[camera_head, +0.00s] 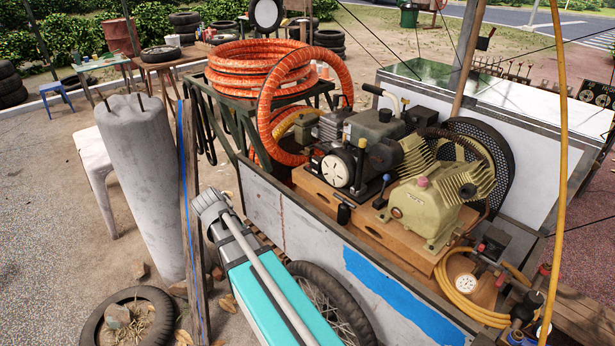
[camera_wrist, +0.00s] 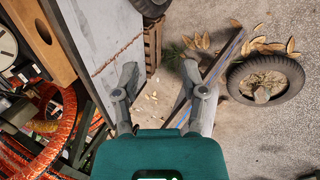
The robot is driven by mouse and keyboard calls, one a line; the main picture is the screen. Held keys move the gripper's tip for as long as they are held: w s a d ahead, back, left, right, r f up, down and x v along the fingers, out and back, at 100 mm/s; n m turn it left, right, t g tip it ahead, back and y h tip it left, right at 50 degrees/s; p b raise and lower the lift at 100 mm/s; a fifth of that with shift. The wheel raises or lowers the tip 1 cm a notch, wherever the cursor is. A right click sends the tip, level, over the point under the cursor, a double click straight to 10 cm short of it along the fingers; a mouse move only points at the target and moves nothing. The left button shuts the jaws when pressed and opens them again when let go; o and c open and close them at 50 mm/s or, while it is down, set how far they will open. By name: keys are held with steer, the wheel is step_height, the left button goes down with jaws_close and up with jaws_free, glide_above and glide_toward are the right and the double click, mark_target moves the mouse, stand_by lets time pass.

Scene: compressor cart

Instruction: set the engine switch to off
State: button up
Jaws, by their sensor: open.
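The engine (camera_head: 376,139) sits on the wooden bed of the cart, with a round white slotted starter cover (camera_head: 337,171) facing the camera.
A beige compressor (camera_head: 430,205) stands right of the engine. Orange hose (camera_head: 262,70) is coiled on a stand behind, with a loop hanging close to the engine's left. A concrete post (camera_head: 140,180) and a tyre (camera_head: 128,318) are at left. The cart's metal side wall (camera_head: 300,232) separates my arm from the engine.

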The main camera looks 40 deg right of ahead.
steer(key=w+d+f+n+h+b, duration=0.2)
steer(key=w+d+h+b, duration=0.1)
steer(key=w+d+b, duration=0.4)
steer(key=w+d+f+n+h+b, duration=0.1)
steer(key=w+d+f+h+b, duration=0.25)
steer(key=w+d, duration=0.4)
steer(key=n+g+h+b, duration=0.1)
steer(key=n+h+b, duration=0.3)
steer(key=h+b, duration=0.4)
glide_toward(309, 167)
steer(key=w+a+y, duration=0.1)
steer(key=a, duration=0.3)
steer(key=shift+d+r, duration=0.2)
steer(key=shift+r, duration=0.25)
steer(key=shift+d, duration=0.15)
steer(key=d, duration=1.3)
steer(key=shift+s+d, duration=0.3)
steer(key=shift+s, duration=0.05)
jaws_close()
